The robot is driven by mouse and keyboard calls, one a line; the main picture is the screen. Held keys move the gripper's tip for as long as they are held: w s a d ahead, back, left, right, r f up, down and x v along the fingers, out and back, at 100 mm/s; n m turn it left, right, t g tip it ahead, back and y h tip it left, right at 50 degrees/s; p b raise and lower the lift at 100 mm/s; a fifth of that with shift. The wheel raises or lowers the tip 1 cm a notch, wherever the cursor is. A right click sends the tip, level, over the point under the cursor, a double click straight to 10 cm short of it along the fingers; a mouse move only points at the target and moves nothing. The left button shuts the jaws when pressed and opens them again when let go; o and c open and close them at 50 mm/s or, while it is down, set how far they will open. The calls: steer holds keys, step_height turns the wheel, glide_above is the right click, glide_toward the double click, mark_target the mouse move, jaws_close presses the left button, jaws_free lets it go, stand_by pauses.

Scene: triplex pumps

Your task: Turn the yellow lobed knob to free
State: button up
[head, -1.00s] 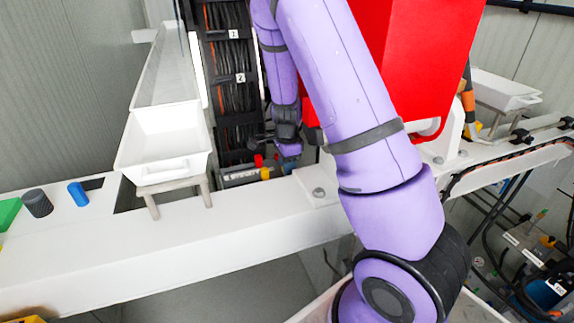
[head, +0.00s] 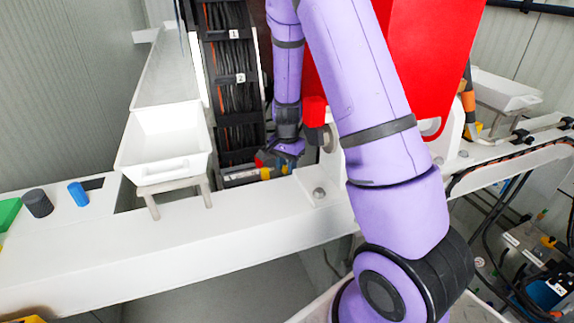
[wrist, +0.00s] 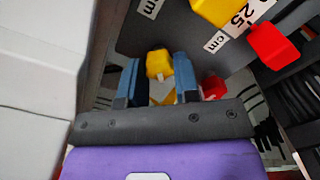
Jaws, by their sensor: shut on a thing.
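The yellow lobed knob (wrist: 158,63) shows in the wrist view between the two blue fingertips of my gripper (wrist: 159,70), which is shut on it. The fingers stand on its left and right sides. The knob's pointing direction is hard to read, and its lower part is partly hidden. In the head view my gripper (head: 270,160) is small, low beside the cable rack, and hides most of what it holds.
A red knob (wrist: 272,45) and another yellow piece (wrist: 213,10) sit near labels at the upper right of the wrist view. In the head view, a white tray (head: 165,165) stands left of the cable rack (head: 236,90). A red housing (head: 430,60) stands behind my arm.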

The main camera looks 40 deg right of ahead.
mark_target(286, 166)
steer(key=n, duration=0.5)
steer(key=shift+w+a+n, duration=0.1)
steer(key=shift+n, duration=2.2)
steer(key=o, duration=0.9)
step_height(286, 166, up, 11)
steer(key=shift+f, duration=0.1)
